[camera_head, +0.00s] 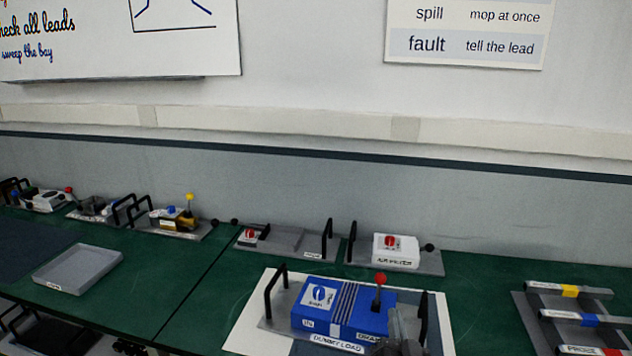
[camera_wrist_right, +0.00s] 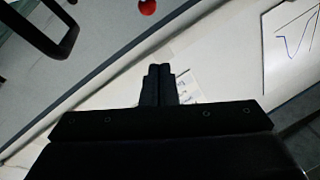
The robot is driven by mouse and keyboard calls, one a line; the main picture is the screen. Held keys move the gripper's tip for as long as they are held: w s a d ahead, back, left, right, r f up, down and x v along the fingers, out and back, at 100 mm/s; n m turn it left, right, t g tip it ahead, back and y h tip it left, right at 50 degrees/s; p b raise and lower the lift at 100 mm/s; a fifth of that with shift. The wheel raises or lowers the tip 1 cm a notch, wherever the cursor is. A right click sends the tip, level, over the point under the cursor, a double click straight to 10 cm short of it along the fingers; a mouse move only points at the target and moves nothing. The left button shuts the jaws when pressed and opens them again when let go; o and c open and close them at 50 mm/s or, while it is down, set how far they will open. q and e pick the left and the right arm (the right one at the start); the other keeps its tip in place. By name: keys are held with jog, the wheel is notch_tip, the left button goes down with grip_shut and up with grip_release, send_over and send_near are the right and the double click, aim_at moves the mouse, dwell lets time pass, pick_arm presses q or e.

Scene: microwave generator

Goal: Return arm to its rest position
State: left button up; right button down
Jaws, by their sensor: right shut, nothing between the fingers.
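My right gripper (camera_head: 404,325) shows at the bottom of the head view, in front of the right end of a blue box labelled DUMMY LOAD (camera_head: 343,309). In the right wrist view its two fingers (camera_wrist_right: 159,84) are together with nothing between them. The blue box has a blue dial and a lever with a red ball (camera_head: 380,278); a red ball also shows at the top of the wrist view (camera_wrist_right: 147,6). The gripper hides part of the box's right side. Whether it touches the box I cannot tell. My left gripper is not in view.
Black handles (camera_head: 275,291) stand at both ends of the blue box. A white box with a red dial (camera_head: 396,251) stands behind it. Bars with coloured bands (camera_head: 569,291) lie at the right.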

jog(key=s+d+f+n+g+y, duration=0.1)
jog(key=s+f+n+g+y, duration=0.3)
jog(key=s, duration=0.4)
jog(key=s+d+f+n+g+y, duration=0.1)
jog(key=s+f+n+g, duration=0.25)
jog(key=s+f, duration=0.35)
jog(key=s+d+f+m+g+h, duration=0.15)
jog(key=s+d+g, duration=0.35)
jog(key=s, duration=0.5)
jog(key=s+d+g+h, duration=0.3)
jog(key=s+d+g, duration=0.1)
jog(key=s, duration=0.7)
notch_tip(320, 180, down, 29)
jog(key=d+g+b, duration=0.1)
jog(key=d+b, duration=0.1)
jog(key=b, duration=0.1)
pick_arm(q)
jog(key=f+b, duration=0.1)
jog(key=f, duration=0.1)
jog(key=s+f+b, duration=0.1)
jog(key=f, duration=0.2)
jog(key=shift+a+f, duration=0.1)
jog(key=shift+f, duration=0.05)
pick_arm(e)
jog(key=s+a+f+g, duration=0.1)
jog(key=s+f, duration=1.4)
jog(key=f, duration=0.1)
jog(key=shift+a+y, duration=0.35)
jog(key=shift+a, duration=0.05)
